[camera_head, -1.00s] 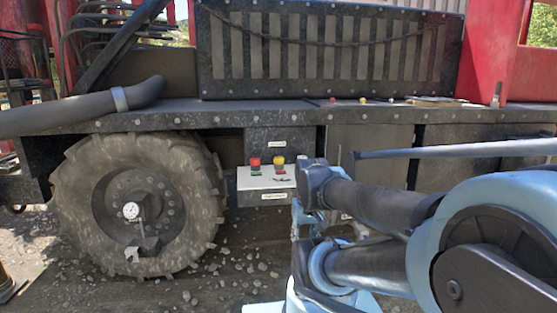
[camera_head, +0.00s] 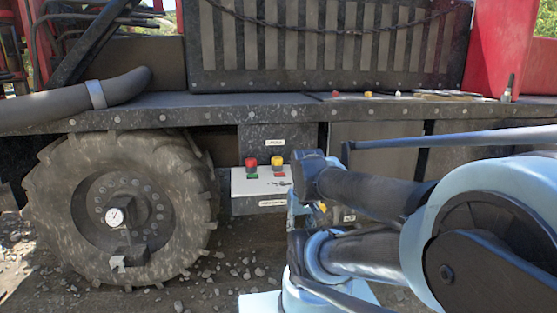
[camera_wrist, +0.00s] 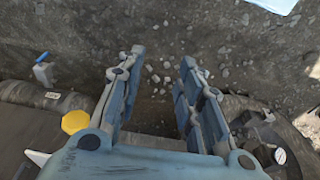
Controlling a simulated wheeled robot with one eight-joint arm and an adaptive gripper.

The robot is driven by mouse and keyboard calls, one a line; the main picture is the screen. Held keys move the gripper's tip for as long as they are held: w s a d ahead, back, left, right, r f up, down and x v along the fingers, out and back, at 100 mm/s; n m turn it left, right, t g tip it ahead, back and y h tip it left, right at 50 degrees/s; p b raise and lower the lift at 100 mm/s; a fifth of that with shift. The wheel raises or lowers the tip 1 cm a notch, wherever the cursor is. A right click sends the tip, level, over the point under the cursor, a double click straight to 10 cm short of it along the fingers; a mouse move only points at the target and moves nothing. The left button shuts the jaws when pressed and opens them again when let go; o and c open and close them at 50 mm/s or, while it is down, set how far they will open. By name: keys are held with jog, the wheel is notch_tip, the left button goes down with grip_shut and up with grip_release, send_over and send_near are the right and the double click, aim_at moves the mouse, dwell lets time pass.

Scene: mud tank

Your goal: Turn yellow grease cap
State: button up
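A yellow cap-like knob (camera_head: 277,160) stands on a pale box under the truck deck in the head view, right of a red knob (camera_head: 250,165). In the wrist view a yellow faceted cap (camera_wrist: 75,121) lies just left of my gripper's left finger, outside the fingers. I cannot tell whether these two yellow things are the same. My gripper (camera_wrist: 162,58) is open in the wrist view, with nothing between its fingers but gravelly ground beyond. In the head view my arm hides most of the gripper area.
The pale box (camera_head: 245,186) hangs beside a big muddy wheel (camera_head: 190,235) with a gauge (camera_head: 114,216). The dark deck edge (camera_head: 200,116) runs above. Small knobs lie on the deck. A blue-handled valve (camera_wrist: 42,70) and a dark fitting (camera_wrist: 270,140) flank the gripper. Ground below is gravel.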

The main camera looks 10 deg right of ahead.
jog(key=o, duration=0.4)
jog(key=shift+s+r, duration=0.2)
jog(key=shift+o, duration=0.9)
jog(key=w+r+n, duration=0.2)
jog(key=w+r, duration=0.4)
jog(key=r, duration=0.2)
jog(key=shift+w+a+r+n+y, duration=0.25)
jog(key=shift+w+a+n+y, duration=0.05)
jog(key=shift+w+y, duration=0.1)
notch_tip(320, 180, up, 15)
jog(key=n+y, duration=0.3)
jog(key=n, duration=0.7)
send_over(278, 158)
jog(key=s+d, duration=0.3)
jog(key=d, duration=0.3)
jog(key=x, duration=1.6)
jog(key=shift+a+f, duration=0.25)
jog(key=shift+a, duration=0.05)
jog(key=c, duration=1.1)
